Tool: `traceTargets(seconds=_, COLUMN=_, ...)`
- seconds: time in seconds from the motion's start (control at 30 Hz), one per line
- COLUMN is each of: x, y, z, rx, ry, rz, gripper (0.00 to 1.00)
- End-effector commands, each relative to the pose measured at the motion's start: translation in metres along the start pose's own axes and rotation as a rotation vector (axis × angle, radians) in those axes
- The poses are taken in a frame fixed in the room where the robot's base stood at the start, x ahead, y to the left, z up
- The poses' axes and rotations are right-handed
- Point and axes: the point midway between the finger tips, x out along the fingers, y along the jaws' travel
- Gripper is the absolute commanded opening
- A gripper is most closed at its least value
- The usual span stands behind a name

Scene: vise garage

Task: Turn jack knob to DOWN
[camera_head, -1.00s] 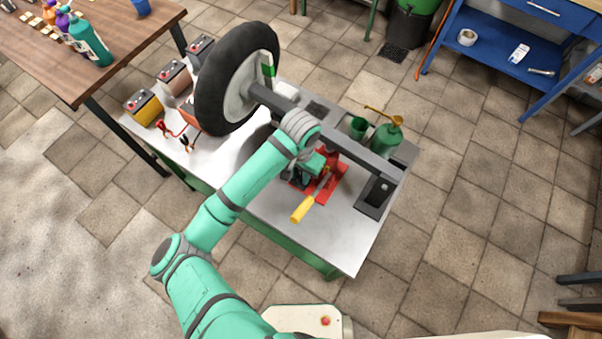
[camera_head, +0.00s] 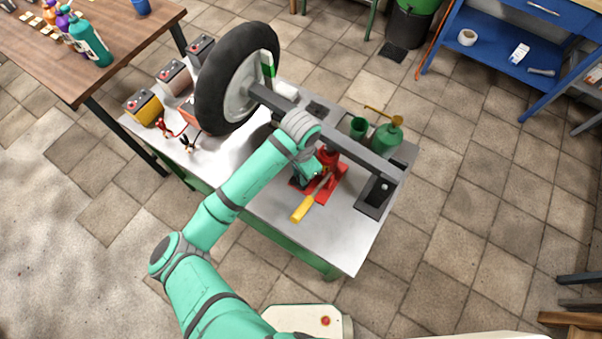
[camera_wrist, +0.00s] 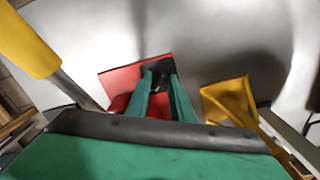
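The red jack (camera_head: 330,182) stands on the metal bench top, with its yellow-gripped lever (camera_head: 303,208) pointing toward the front. In the wrist view, the jack's red base (camera_wrist: 125,82) and the lever's yellow grip (camera_wrist: 28,42) also show. My gripper (camera_head: 311,172) is low at the jack's left side. In the wrist view, the two green fingers of my gripper (camera_wrist: 161,83) reach down over the red base, one on each side of a small dark part (camera_wrist: 160,78), seemingly the knob. Contact is unclear. The knob's markings cannot be read.
A wheel (camera_head: 237,80) stands upright on the bench, with a grey bar (camera_head: 350,148) running over the jack. Batteries (camera_head: 145,107) stand at the left and a green oil can (camera_head: 387,135) at the back right. The front right bench top is clear. A yellow piece (camera_wrist: 228,98) shows in the wrist view.

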Motion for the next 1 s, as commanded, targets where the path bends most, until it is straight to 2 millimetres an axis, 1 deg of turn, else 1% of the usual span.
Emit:
traceTargets(seconds=0.03, x=-0.001, y=0.0, z=-0.001, rx=0.001, ry=0.003, rz=-0.002, gripper=0.3)
traceTargets(seconds=0.07, x=-0.001, y=0.0, z=-0.001, rx=0.0, ry=0.003, rz=-0.002, gripper=0.37)
traceTargets(seconds=0.1, x=-0.001, y=0.0, z=-0.001, rx=0.0, ry=0.003, rz=-0.001, gripper=0.4)
traceTargets(seconds=0.37, x=-0.001, y=0.0, z=0.0, rx=-0.001, ry=0.001, rz=-0.001, gripper=0.4)
traceTargets(seconds=0.47, x=-0.005, y=0.0, z=-0.001, rx=0.0, ry=0.002, rz=-0.001, gripper=0.4)
traceTargets(seconds=0.57, x=-0.016, y=0.0, z=-0.001, rx=0.001, ry=0.002, rz=-0.001, gripper=0.4)
traceTargets(seconds=0.9, x=-0.081, y=-0.001, z=0.0, rx=0.003, ry=0.001, rz=-0.005, gripper=0.4)
traceTargets(seconds=1.0, x=-0.093, y=-0.001, z=0.0, rx=0.002, ry=0.001, rz=-0.005, gripper=0.4)
